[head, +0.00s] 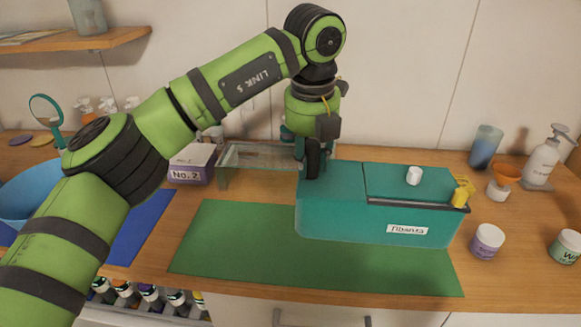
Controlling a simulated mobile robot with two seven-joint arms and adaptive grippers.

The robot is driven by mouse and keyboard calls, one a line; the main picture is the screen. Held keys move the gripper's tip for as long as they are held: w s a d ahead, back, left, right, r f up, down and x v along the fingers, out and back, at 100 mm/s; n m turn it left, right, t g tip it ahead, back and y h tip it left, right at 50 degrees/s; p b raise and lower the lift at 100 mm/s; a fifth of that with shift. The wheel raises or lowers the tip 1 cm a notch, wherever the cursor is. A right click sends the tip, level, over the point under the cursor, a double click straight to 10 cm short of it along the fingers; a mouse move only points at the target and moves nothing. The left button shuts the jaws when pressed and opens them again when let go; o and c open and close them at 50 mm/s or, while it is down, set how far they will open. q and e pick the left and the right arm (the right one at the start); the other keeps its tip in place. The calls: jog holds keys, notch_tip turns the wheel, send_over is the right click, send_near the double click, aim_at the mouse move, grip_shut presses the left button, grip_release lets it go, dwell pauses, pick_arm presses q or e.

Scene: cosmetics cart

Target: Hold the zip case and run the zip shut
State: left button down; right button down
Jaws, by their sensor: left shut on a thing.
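The teal zip case (345,217) stands on the right part of a green mat (225,240), with a white label on its front. A dark zip strip (415,204) runs along the right part of its upper front edge. A yellow zip pull (460,196) sits at the right end of that strip. My left gripper (313,170) points down at the case's back left corner and is shut on the case there; its far finger is mostly hidden. My right gripper is out of view.
A small white round thing (413,175) shows on the case top. A glass shelf stand (255,157) and a No. 2 box (192,165) stand to the left. Jars (487,241), a tumbler (485,146) and a pump bottle (545,160) stand to the right. The mat's left half is clear.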

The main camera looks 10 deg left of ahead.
pick_arm(q)
jog(key=shift+s+d+r, duration=0.1)
jog(key=shift+d+r, duration=0.15)
jog(key=shift+d, duration=0.05)
jog(key=shift+f, duration=0.1)
jog(key=w+a+f+b, duration=0.3)
jog(key=a+f+b, duration=0.4)
jog(key=a+f, duration=0.3)
jog(key=shift+w+a+f, duration=0.15)
jog(key=shift+w+a, duration=0.1)
jog(key=shift+a, duration=0.35)
dwell(0.5)
jog(key=shift+f, duration=0.1)
dwell(0.4)
